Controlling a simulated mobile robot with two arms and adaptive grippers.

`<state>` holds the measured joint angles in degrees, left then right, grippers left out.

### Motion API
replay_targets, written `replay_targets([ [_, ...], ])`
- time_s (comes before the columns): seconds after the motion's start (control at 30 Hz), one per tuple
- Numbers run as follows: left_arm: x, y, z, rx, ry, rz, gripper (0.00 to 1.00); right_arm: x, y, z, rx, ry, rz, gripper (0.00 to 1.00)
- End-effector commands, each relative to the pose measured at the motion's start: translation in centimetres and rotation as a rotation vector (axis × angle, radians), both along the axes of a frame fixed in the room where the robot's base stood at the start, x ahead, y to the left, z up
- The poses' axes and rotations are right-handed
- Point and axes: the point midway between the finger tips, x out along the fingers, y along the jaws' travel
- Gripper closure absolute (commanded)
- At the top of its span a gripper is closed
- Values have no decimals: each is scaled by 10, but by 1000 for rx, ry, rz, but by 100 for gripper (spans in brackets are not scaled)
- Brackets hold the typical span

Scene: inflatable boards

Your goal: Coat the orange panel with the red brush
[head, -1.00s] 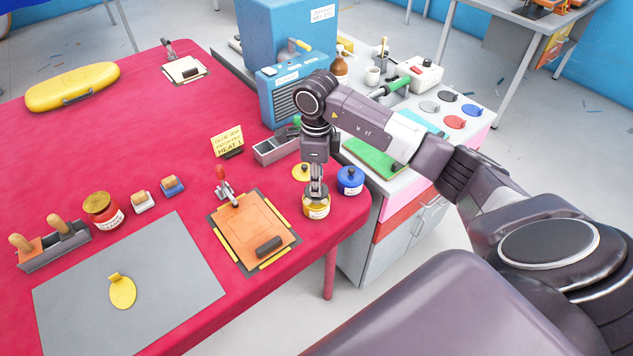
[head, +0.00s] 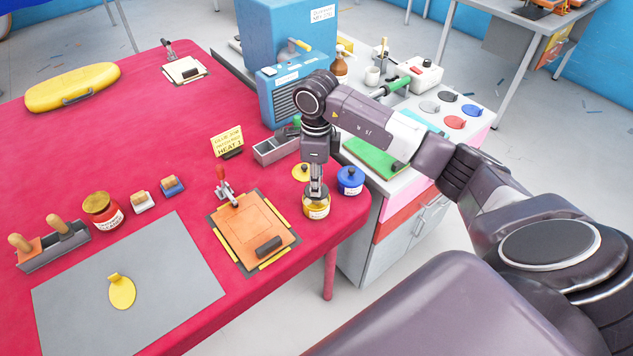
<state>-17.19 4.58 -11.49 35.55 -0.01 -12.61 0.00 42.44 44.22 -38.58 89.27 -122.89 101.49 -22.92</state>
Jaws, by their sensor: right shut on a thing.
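The orange panel (head: 252,226) lies flat on a dark board with yellow edge strips, near the front right of the red table. A red-handled clamp stands at its far edge, and a dark block (head: 268,246) lies at its near right corner. My right gripper (head: 316,195) points straight down over the open amber jar (head: 316,209), to the right of the panel. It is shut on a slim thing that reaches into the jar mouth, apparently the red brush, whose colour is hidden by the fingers. My left gripper is out of view.
A blue-lidded jar (head: 350,180) stands right behind the amber one, and a yellow lid (head: 301,172) lies behind it. A grey compartment holder (head: 276,149) and a yellow sign (head: 228,140) stand farther back. A grey mat (head: 165,275) lies left of the panel.

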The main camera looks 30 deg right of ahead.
Motion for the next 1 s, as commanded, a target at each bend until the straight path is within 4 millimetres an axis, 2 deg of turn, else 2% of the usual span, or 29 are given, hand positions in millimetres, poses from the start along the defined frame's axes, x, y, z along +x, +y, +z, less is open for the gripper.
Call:
replay_targets([
  [0.83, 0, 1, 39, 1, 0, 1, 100, 0, 0, 64, -1, 1, 0, 100],
  [1.0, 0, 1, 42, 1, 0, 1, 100, 0, 0, 71, -1, 1, 0, 100],
])
